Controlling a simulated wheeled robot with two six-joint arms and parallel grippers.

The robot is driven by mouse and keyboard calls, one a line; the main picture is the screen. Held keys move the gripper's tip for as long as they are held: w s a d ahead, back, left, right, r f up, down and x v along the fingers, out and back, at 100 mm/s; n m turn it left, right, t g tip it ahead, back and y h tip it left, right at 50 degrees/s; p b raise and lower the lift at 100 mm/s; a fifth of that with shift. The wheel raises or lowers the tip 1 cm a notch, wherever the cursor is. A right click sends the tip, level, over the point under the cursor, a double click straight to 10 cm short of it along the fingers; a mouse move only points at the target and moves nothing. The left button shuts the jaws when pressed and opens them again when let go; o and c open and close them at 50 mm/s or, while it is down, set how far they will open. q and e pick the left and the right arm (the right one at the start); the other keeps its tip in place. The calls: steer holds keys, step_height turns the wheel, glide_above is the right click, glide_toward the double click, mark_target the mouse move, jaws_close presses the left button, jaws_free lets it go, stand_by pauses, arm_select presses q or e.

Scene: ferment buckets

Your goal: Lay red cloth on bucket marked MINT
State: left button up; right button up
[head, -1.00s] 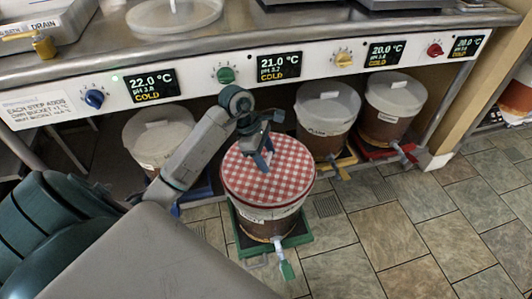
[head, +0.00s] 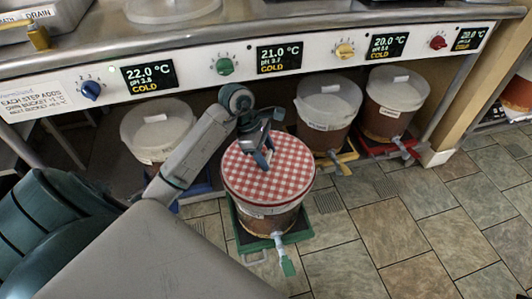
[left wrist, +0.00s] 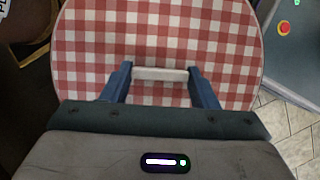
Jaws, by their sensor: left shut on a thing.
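The red and white checked cloth (head: 285,182) is a round cover lying over the top of a brown bucket (head: 265,222) on the floor. It also fills much of the left wrist view (left wrist: 235,45). My left gripper (head: 264,158) is above it, shut on the white bar handle (left wrist: 160,74) at the cloth's middle, with one finger at each end. The cloth looks flat and level on the bucket; whether it rests fully is hard to tell. The label on this bucket is too small to read. My right gripper is not in view.
The bucket stands on a green tray (head: 250,243), its tap (head: 287,265) facing forward. White-lidded buckets (head: 160,135), (head: 327,103) and (head: 396,92) stand under the steel counter (head: 225,40). The dial panel (head: 340,53) overhangs behind. Tiled floor is clear at the right.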

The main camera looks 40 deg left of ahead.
arm_select(q)
steer(key=shift+b, duration=0.55)
stand_by(1.4)
steer(key=shift+f+b, duration=0.7)
steer(key=shift+b, duration=0.3)
stand_by(0.7)
steer(key=shift+f+b, duration=0.2)
steer(key=shift+b, duration=0.55)
stand_by(1.2)
steer(key=o, duration=1.5)
steer(key=shift+o, duration=0.2)
steer(key=shift+r, duration=0.1)
steer(key=shift+r+p, duration=1.9)
steer(key=shift+r, duration=1.55)
